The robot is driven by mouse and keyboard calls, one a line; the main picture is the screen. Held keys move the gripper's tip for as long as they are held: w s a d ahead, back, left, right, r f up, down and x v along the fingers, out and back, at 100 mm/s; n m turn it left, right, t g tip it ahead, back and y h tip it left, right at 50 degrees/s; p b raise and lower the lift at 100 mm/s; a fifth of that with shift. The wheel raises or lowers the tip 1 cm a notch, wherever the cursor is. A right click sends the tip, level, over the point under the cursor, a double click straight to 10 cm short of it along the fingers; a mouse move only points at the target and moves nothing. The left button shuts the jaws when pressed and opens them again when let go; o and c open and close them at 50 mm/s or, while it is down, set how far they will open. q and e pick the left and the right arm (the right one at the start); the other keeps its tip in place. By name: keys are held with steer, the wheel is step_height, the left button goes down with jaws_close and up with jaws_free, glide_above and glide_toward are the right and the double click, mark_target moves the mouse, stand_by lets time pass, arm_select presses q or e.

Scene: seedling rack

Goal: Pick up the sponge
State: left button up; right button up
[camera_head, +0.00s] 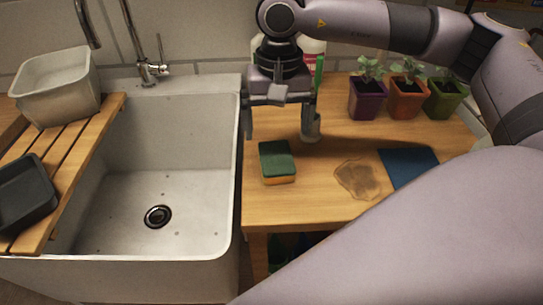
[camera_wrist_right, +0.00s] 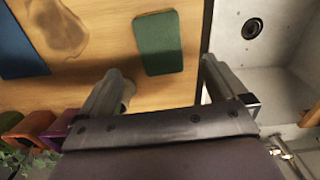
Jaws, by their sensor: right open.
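The sponge (camera_head: 277,162) has a dark green top and an orange-yellow lower layer. It lies on the wooden counter just right of the sink. In the right wrist view the sponge (camera_wrist_right: 158,43) shows its green face, ahead of the fingertips. My right gripper (camera_head: 281,125) is open and empty, pointing down above the counter behind the sponge. In the wrist view its two fingers (camera_wrist_right: 160,72) are spread wide, and neither touches the sponge. My left gripper is not in view.
The sink (camera_head: 150,185) is left of the sponge. Potted seedlings (camera_head: 405,97) stand at the back right. A wooden rack (camera_head: 70,165) with a white tub (camera_head: 55,88) and dark tray (camera_head: 25,192) spans the sink's left.

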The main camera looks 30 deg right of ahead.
mark_target(276, 157)
steer(key=shift+d+f, duration=0.15)
steer(key=shift+f, duration=0.45)
steer(key=f, duration=0.4)
steer(key=f+p, duration=0.1)
steer(key=f, duration=0.1)
steer(key=shift+s+a, duration=0.1)
steer(key=shift+a, duration=0.15)
steer(key=shift+r, duration=0.1)
steer(key=c, duration=1.1)
